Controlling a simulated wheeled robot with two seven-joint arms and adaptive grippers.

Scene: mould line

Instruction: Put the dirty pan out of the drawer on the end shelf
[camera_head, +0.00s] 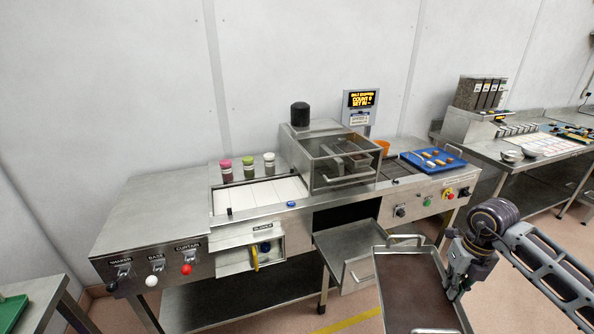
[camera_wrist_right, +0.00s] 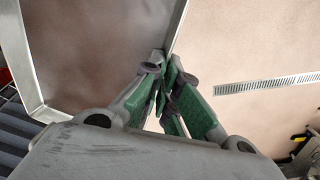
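The dirty pan (camera_head: 408,290) is a rectangular metal pan with a brown stained bottom and a wire handle at its far end. It is at the lower right of the head view, in front of the machine and clear of the drawer. My right gripper (camera_head: 458,284) is shut on the pan's right side wall. In the right wrist view the green-padded fingers (camera_wrist_right: 168,82) pinch the rim of the pan (camera_wrist_right: 95,50). I cannot tell which surface is the end shelf. My left gripper is out of view.
The machine (camera_head: 150,262) carries coloured-cap bottles, a glazed box (camera_head: 343,165) and a blue tray (camera_head: 433,160). A side table (camera_head: 40,300) with a green tray (camera_head: 12,312) stands at the lower left. Another bench (camera_head: 500,160) stands at the right. Floor is free between them.

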